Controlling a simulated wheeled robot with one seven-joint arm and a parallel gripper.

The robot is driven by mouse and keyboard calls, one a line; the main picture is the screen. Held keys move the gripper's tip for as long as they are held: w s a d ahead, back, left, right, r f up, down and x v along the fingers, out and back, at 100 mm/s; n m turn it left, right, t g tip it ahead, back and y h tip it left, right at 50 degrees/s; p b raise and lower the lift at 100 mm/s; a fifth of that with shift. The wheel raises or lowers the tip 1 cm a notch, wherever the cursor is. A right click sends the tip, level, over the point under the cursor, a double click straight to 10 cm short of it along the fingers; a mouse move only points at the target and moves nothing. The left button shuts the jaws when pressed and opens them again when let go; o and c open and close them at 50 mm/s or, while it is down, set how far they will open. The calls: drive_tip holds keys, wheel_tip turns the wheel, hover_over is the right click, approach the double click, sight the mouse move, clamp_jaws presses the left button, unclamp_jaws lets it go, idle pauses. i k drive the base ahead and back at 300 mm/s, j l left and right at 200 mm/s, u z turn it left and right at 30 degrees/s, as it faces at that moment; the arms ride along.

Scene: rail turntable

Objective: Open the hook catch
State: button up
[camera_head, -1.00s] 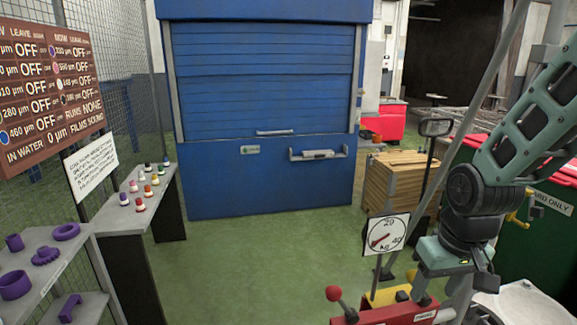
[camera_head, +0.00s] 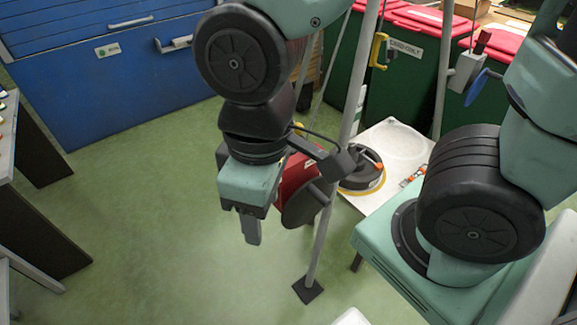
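My gripper (camera_head: 250,228) points down near the middle of the head view, above open green floor. Its fingers overlap from this angle, so I cannot tell whether they are open or shut; I see nothing held. I cannot make out a hook catch for certain. A yellow hook-shaped handle (camera_head: 378,50) hangs by the green bins, behind and right of my gripper and apart from it. A red box-like part (camera_head: 296,177) stands just behind my gripper, partly hidden by it and a dark disc (camera_head: 305,204).
A grey post (camera_head: 335,160) on a black foot stands right of my gripper. Behind it, a white table (camera_head: 400,135) carries a round black device (camera_head: 360,178) with a yellow edge. Green bins (camera_head: 405,70) with red lids stand behind. A blue cabinet (camera_head: 110,85) is at upper left.

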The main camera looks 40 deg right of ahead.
sight(391, 53)
drive_tip(key=z, duration=1.35)
